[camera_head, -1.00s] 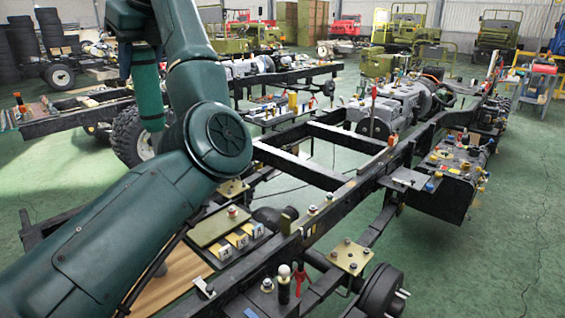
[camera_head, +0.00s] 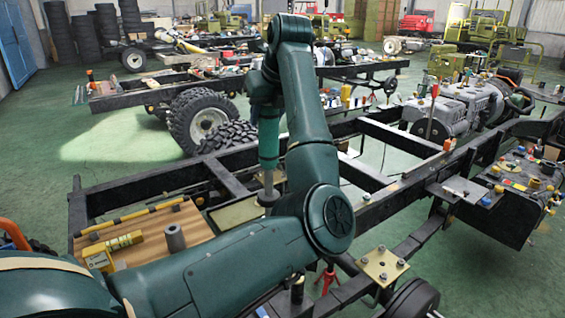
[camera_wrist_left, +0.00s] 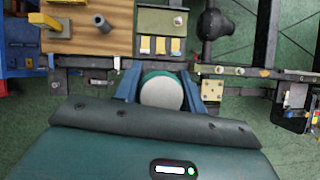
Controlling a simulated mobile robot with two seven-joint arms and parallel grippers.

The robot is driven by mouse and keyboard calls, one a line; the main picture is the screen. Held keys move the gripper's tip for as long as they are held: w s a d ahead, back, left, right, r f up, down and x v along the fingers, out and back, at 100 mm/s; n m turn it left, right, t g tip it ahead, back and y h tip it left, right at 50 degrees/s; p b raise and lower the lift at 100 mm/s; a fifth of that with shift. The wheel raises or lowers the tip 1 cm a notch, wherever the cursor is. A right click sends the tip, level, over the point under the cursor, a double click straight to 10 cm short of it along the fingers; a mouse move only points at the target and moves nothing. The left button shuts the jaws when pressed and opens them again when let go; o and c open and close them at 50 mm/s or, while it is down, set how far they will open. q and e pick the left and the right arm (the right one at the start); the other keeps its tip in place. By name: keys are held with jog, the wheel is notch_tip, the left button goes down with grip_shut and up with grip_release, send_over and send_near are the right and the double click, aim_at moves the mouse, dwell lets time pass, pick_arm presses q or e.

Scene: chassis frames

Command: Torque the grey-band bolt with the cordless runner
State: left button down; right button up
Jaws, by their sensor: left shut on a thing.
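My left gripper (camera_wrist_left: 162,88) shows two blue fingers in the left wrist view, shut on a round thing with a pale top and green ring. This looks like the cordless runner (camera_wrist_left: 161,92) seen end-on. In the head view a teal cylinder (camera_head: 268,140), likely the runner, hangs upright with a grey shaft below it, above the chassis; my arm hides the fingers there. A brass plate (camera_head: 382,266) with several bolts sits on the near rail and shows in the wrist view (camera_wrist_left: 212,91). The bolts' bands are too small to tell apart. My right gripper is out of view.
A wooden board (camera_head: 172,218) with a yellow tool (camera_head: 124,242) and a grey cylinder (camera_head: 175,237) lies left of my arm. A tray (camera_wrist_left: 163,20) with labelled blocks is beside it. A tyre (camera_head: 200,118) stands behind. Black chassis rails (camera_head: 405,192) cross the space.

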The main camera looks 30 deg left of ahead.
pick_arm(q)
notch_tip(320, 180, down, 17)
jog(key=w+d+m+b, duration=0.1)
jog(key=d+b, duration=0.1)
jog(key=b, duration=0.4)
jog(key=shift+w+d+t+h, duration=0.15)
jog(key=shift+d+t+h, duration=0.15)
jog(key=shift+d, duration=0.1)
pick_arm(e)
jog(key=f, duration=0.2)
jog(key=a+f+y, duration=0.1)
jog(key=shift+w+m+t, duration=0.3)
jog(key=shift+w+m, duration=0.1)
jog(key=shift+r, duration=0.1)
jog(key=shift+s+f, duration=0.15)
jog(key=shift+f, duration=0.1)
pick_arm(q)
jog(key=shift+f+b, duration=0.1)
jog(key=shift+b, duration=0.2)
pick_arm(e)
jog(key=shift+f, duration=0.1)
pick_arm(q)
jog(key=shift+f+b, duration=1.05)
jog(key=shift+f, duration=0.55)
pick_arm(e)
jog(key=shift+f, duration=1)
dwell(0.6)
